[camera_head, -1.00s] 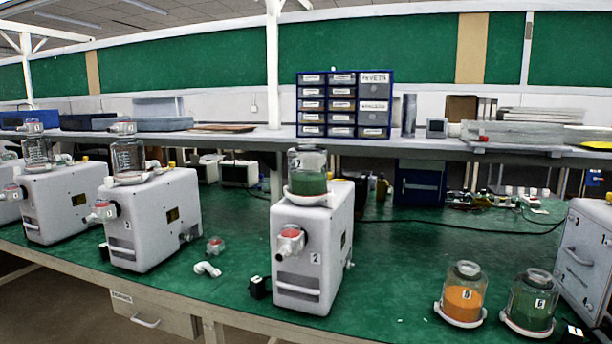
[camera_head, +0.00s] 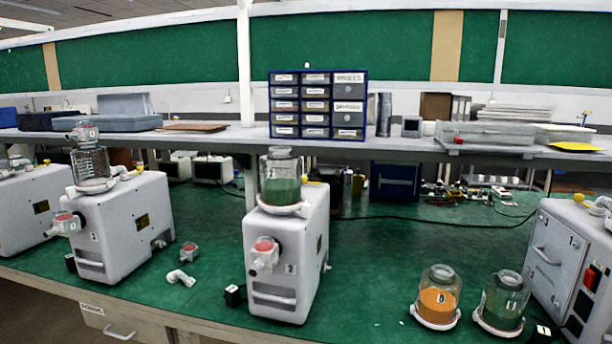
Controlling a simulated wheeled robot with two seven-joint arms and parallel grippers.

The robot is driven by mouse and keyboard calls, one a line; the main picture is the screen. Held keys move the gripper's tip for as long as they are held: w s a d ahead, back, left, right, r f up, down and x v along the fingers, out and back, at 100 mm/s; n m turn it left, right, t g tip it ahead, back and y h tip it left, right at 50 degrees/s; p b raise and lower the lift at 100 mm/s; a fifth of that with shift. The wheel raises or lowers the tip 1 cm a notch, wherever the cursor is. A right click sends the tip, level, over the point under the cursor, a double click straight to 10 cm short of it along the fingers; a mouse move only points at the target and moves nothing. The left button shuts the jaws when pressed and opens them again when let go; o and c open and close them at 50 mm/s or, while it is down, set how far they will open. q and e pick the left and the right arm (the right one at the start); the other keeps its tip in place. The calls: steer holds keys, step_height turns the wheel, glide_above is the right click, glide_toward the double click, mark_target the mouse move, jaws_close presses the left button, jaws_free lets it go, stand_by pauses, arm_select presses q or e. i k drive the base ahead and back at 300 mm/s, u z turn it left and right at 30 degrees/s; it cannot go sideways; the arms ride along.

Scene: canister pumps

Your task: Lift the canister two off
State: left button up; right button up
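A glass canister (camera_head: 281,180) with green contents sits upright on the white cradle on top of the middle pump (camera_head: 286,262). The pump's front carries a label that reads 2, and a red-centred white fitting (camera_head: 265,253) sticks out of its front. The label on the canister itself is too blurred to read now. Neither of my grippers shows in the view.
Canisters with orange (camera_head: 437,298) and green (camera_head: 502,302) contents stand at the front right, beside a grey cabinet (camera_head: 560,260). Another pump (camera_head: 125,228) with a clear canister (camera_head: 91,162) stands left. A white elbow (camera_head: 181,278) and a red-white fitting (camera_head: 189,253) lie between pumps.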

mark_target(280, 170)
steer(key=z, duration=0.4)
steer(key=i, duration=0.95)
steer(key=u, duration=0.15)
